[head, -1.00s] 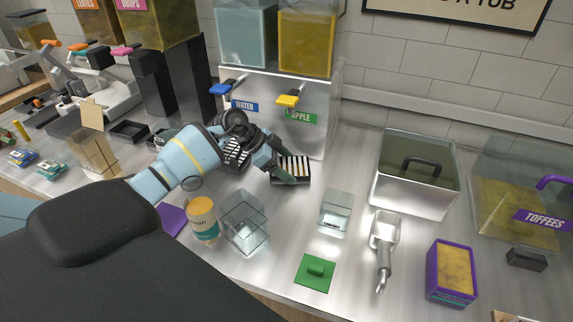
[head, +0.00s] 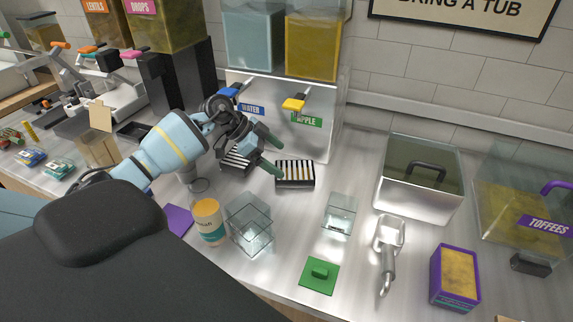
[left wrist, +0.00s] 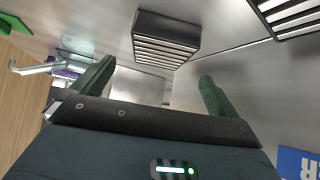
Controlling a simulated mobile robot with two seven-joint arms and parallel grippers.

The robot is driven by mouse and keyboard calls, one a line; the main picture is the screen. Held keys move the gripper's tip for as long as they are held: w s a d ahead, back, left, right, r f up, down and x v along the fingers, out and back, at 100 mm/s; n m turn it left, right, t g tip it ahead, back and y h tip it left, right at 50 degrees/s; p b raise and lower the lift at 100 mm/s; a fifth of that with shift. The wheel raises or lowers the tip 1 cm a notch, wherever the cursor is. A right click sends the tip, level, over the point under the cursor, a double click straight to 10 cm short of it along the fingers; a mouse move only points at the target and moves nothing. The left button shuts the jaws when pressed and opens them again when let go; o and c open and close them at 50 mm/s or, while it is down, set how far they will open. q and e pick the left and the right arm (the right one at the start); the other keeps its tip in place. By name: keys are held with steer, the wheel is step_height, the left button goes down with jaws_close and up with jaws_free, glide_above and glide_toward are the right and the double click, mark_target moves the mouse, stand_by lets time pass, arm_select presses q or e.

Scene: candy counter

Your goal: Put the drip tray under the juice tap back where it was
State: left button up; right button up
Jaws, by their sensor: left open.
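The drip tray (head: 295,186), dark-sided with a pale slatted top, lies flat on the counter below the yellow-levered apple tap (head: 294,104), in front of the dispenser. It also shows in the left wrist view (left wrist: 165,38), beyond the fingertips. A second slatted tray (head: 232,167) is below the blue-levered water tap (head: 229,92), partly hidden by my arm. It shows at the wrist view's upper right (left wrist: 290,14). My left gripper (head: 276,155) is open and empty, its green fingers left of and above the apple-side tray, apart from it. My right gripper is out of view.
A metal scoop (head: 388,240) and a lidded steel bin (head: 417,180) are to the right. Bare counter surrounds the apple-side tray's right side.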

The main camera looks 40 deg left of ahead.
arm_select(q)
steer(key=v, duration=0.5)
steer(key=shift+s+a+r, duration=0.2)
steer(key=shift+s+a, duration=0.05)
steer(key=shift+d, duration=0.1)
